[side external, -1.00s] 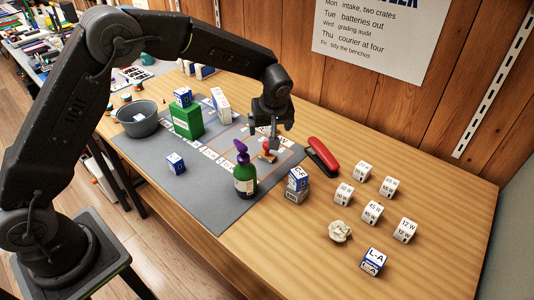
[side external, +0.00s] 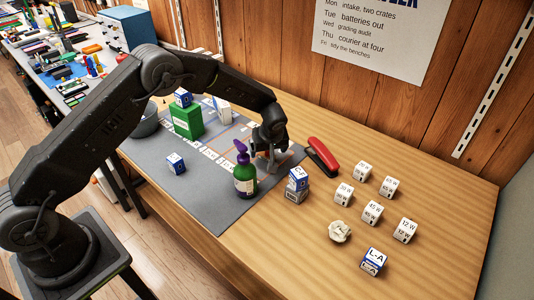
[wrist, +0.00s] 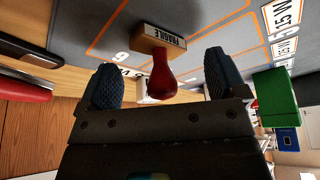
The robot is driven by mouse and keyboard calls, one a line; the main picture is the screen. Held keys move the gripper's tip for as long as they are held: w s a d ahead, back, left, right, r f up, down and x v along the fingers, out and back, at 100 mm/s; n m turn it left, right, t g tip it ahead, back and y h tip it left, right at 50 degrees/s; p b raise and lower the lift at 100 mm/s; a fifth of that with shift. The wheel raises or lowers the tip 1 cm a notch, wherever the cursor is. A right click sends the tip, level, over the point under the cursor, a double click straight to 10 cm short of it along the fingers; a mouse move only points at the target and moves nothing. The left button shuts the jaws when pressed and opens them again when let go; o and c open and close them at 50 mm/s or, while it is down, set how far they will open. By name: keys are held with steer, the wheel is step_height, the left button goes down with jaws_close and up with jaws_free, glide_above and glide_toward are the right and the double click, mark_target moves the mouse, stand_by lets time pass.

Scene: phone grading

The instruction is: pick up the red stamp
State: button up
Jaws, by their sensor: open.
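The red stamp (wrist: 162,75) shows in the wrist view, with a red knob handle on a wooden block lettered FRAGILE. It rests on the grey mat (side external: 210,195), and its handle points toward my gripper. My gripper (wrist: 162,82) is open, with one dark ribbed finger on each side of the red handle and a gap on both sides. In the side external view my gripper (side external: 270,160) is low over the right part of the mat, and its fingers mostly hide the stamp there.
A green bottle with a purple pump (side external: 245,178) stands close in front of my gripper. A red stapler (side external: 322,155) lies to its right. Stacked small boxes (side external: 298,180) stand near the mat's edge. A green box (side external: 187,121) stands further left.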

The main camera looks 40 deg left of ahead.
steer(key=shift+x, duration=1.25)
steer(key=c, duration=1)
